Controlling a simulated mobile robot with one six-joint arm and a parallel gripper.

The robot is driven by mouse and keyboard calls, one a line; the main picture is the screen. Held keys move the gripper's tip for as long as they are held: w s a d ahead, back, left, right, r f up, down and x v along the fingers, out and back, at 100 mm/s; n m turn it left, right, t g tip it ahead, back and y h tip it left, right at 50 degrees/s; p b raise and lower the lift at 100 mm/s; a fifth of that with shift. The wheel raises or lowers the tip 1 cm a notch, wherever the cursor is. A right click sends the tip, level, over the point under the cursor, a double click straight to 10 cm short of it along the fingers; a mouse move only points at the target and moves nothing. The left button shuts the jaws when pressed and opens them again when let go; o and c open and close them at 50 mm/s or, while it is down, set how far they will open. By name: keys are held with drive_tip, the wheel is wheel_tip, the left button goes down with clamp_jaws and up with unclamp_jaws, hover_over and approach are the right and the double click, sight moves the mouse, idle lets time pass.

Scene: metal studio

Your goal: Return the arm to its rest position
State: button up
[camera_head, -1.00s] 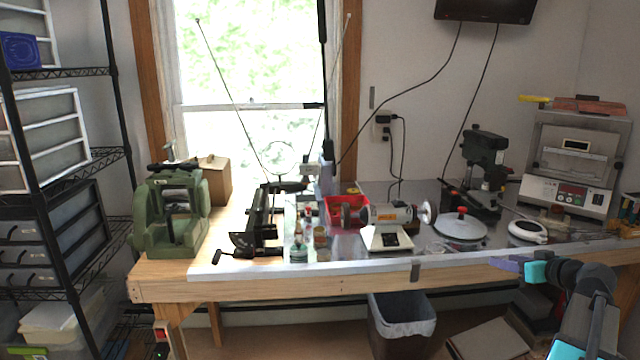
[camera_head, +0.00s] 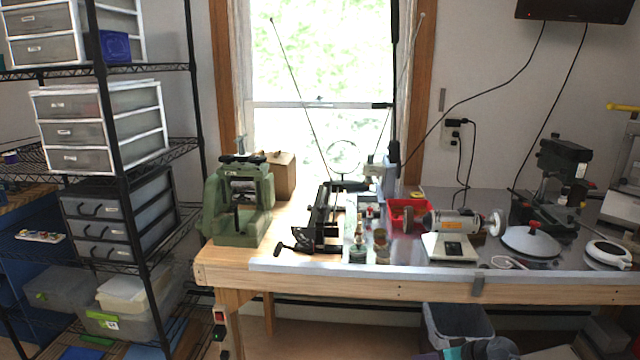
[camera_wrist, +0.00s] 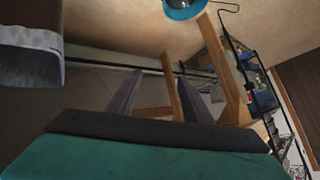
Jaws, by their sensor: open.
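My gripper (camera_wrist: 157,92) shows in the wrist view with its two purple-grey fingers apart and nothing between them. Its dark crossbar and teal body fill the bottom of that view. In the head view only a small dark and teal part of my arm shows at the bottom edge, right of the middle, in front of the workbench (camera_head: 340,287) and below its top. The fingers are out of that view.
The bench carries a green press (camera_head: 238,205), a polishing motor (camera_head: 455,222) and a drill press (camera_head: 562,180). A lined waste bin (camera_head: 458,322) stands under it; a dark bin with a pale rim (camera_wrist: 30,60) is close in the wrist view. Wire shelving (camera_head: 117,175) stands left.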

drive_tip(key=s+a+f+n+g, duration=0.1)
drive_tip(key=s+a+f+g, duration=0.1)
drive_tip(key=s+a+f, duration=0.35)
drive_tip(key=s+a+f+g, duration=0.2)
drive_tip(key=s+a+f, duration=0.1)
drive_tip(key=a+f, duration=0.5)
drive_tip(key=s+a+f+g+h, duration=0.1)
drive_tip(key=s+a+f+g, duration=0.25)
drive_tip(key=s+f, duration=0.35)
drive_tip(key=s+a+f+g, duration=0.2)
drive_tip(key=s+a+f, duration=0.25)
drive_tip(key=s, duration=0.45)
drive_tip(key=s+d+f+m+g+h, duration=0.1)
drive_tip(key=s+d+m+h, duration=0.1)
drive_tip(key=s, duration=0.5)
drive_tip(key=s+d+f+m+g+h, duration=0.2)
drive_tip(key=s+d+h, duration=0.1)
drive_tip(key=s, duration=0.5)
drive_tip(key=shift+d+f, duration=0.3)
drive_tip(key=shift+d, duration=0.05)
